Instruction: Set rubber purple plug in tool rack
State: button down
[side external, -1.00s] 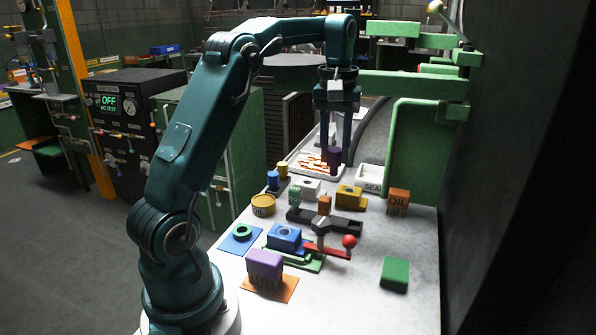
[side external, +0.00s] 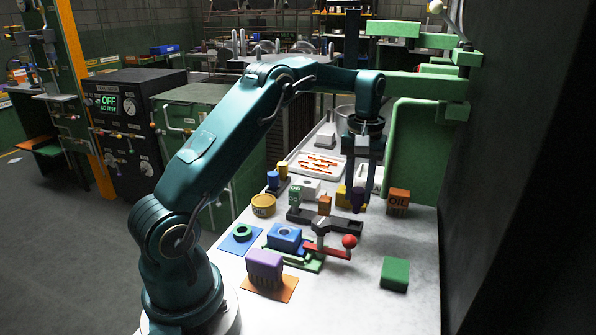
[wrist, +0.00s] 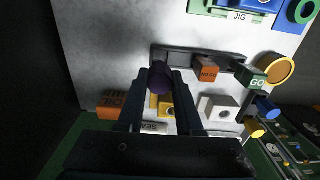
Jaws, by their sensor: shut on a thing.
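The purple plug (side external: 357,198) is gripped between the fingertips of my gripper (side external: 358,190), which points down. It also shows in the wrist view (wrist: 158,77), between the fingertips of my gripper (wrist: 160,72). The tool rack (side external: 350,226) is a dark bar on the white bench. An orange NO GO block (side external: 325,205) and a green GO block (side external: 294,195) stand at its middle and left. In the wrist view the plug overlaps the bare end of the rack (wrist: 175,54). Its exact height above the rack is unclear.
The yellow block (side external: 341,193) is close behind my fingers, partly hidden. The orange OIL block (side external: 398,200) stands to the right. A red-ball lever (side external: 349,241) is in front of the rack. The white tray (side external: 297,168) with orange pieces lies behind. The right front bench is mostly clear.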

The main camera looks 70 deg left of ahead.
aim_at(356, 207)
jog(key=shift+f, duration=2.15)
jog(key=c, duration=0.6)
grip_release()
jog(key=shift+f, duration=0.15)
jog(key=shift+o, duration=0.2)
